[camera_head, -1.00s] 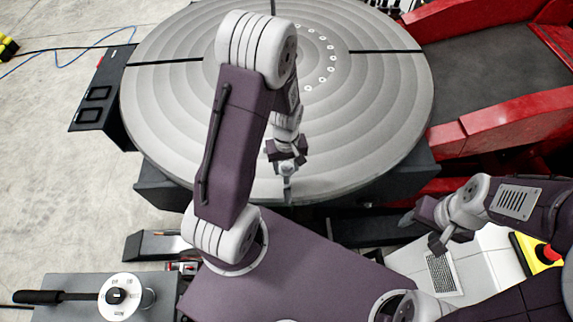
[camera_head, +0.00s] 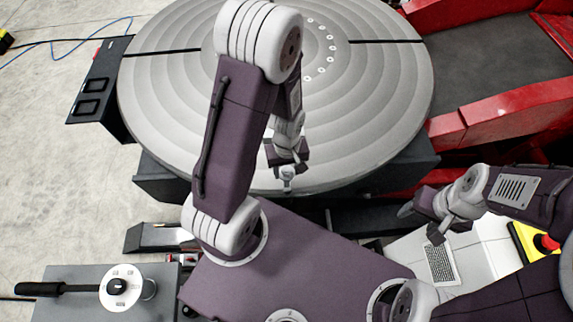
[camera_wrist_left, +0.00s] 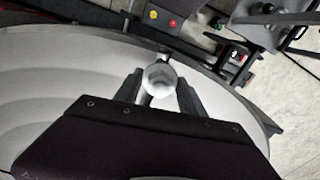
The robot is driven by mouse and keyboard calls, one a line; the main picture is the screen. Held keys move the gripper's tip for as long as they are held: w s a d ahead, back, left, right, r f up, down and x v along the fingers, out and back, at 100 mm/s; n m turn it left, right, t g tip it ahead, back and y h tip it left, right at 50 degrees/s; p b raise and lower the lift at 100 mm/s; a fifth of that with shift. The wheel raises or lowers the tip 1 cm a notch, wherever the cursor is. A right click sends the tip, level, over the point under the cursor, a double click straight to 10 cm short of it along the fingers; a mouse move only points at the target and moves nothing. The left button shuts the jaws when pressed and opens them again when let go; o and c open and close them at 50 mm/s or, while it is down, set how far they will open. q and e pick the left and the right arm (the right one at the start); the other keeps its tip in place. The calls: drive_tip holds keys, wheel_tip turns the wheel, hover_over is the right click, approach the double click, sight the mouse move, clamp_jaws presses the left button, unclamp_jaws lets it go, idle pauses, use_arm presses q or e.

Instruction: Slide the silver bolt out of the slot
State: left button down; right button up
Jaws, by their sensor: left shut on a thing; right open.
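The silver bolt (camera_wrist_left: 160,78) shows its round, faceted head between the dark fingers in the left wrist view. In the head view the bolt (camera_head: 286,184) is a small bright piece at the near rim of the grey round table (camera_head: 190,100). My left gripper (camera_head: 286,170) is shut on the bolt and points down at that rim. The fingers and bolt head hide the slot around the shank, so I cannot tell how deep the bolt sits. My right gripper (camera_head: 421,229) is open and empty at the right, away from the table.
A grey box with a black lever (camera_head: 40,289) and a round dial (camera_head: 117,286) stands at lower left. Red frames (camera_head: 500,110) flank the right side. A yellow box with a red button (camera_head: 546,243) is at the right edge. Open floor lies at the left.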

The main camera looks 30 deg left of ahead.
use_arm(q)
drive_tip(key=shift+s+d, duration=0.15)
drive_tip(key=shift+s, duration=0.1)
drive_tip(key=shift+s+r, duration=0.15)
drive_tip(key=s+d+p, duration=0.1)
drive_tip(key=s+p, duration=0.1)
drive_tip(key=p, duration=0.1)
drive_tip(key=shift+d+p, duration=0.2)
drive_tip(key=shift+p, duration=0.2)
idle(0.3)
